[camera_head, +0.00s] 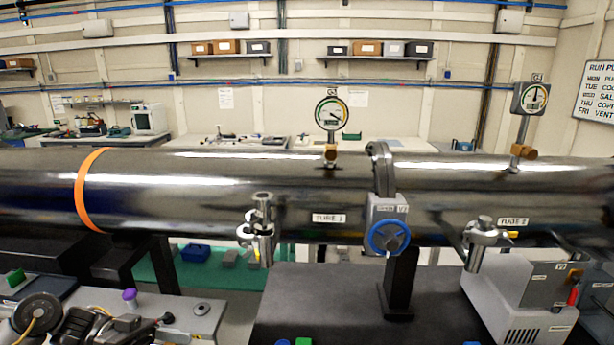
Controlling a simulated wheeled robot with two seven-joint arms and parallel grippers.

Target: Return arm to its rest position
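I cannot make out either of my grippers in the head view. A dark jointed shape with a round disc (37,315) shows at the lower left edge, cut off by the frame; I cannot tell whether it is equipment or part of an arm. The long dark metal tube crosses the whole view, with sections labelled TUBE 1 (328,218) and TUBE 2 (513,222). A valve with a blue handwheel (389,236) sits at the joint between them.
Metal fittings (262,230) and (481,240) protrude from the tube's front. Gauges (331,114) and (533,98) stand above it. A grey boxy unit (525,300) stands at lower right. A grey bench unit with a purple knob (130,296) is at lower left. A dark surface (310,300) lies mostly clear.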

